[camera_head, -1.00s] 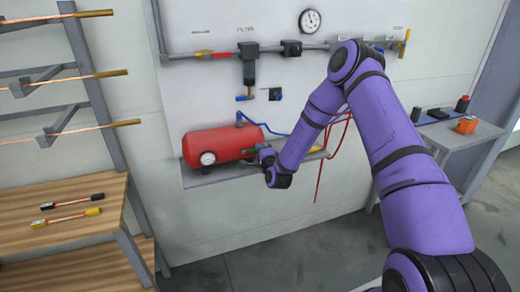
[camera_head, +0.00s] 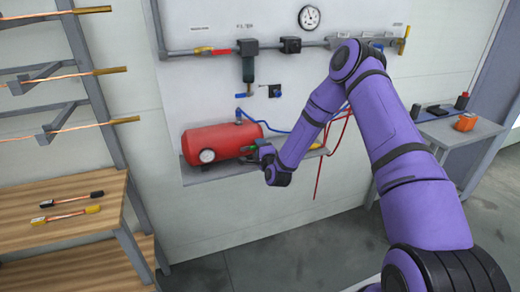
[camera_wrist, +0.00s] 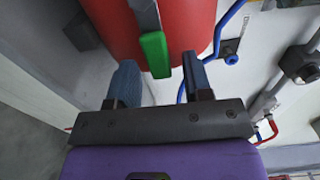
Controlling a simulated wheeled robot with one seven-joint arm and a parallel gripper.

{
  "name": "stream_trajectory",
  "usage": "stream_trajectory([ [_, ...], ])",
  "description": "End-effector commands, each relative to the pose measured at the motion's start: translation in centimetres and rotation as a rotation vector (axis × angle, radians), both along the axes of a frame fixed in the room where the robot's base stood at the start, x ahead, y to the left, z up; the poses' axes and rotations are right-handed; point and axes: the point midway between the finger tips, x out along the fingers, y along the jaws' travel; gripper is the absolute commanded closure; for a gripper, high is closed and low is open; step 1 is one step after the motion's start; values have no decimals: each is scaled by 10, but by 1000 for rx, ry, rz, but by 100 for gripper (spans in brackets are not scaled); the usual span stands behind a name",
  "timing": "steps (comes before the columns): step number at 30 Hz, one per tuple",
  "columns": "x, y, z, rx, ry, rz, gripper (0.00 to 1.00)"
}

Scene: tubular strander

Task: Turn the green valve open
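The green valve handle (camera_wrist: 154,54) lies in front of the red tank (camera_wrist: 190,25) in the wrist view, its green end pointing toward my gripper (camera_wrist: 158,66). My gripper is open, with one finger on each side of the handle's end. Gaps show on both sides, so the fingers do not grip it. In the head view the red tank (camera_head: 215,142) sits on a wall shelf, and a small bit of the green handle (camera_head: 256,147) shows at its right end beside my gripper (camera_head: 258,151). My gripper hides part of the valve there.
A blue hose (camera_head: 285,130) runs from the tank top behind my arm. Red hoses (camera_head: 320,165) hang at the right. A pipe with a filter (camera_head: 248,68) and a gauge (camera_head: 310,19) are above. A wooden bench (camera_head: 70,215) stands left, a grey table (camera_head: 465,133) right.

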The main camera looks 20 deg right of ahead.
Motion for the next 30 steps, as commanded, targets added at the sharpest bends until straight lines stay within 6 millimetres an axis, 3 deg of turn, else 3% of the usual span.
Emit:
stream_trajectory([
  [7,-13,0,0,0,1,0,54],
  [21,-93,0,-1,1,2,0,54],
  [30,-108,0,0,0,0,0,54],
])
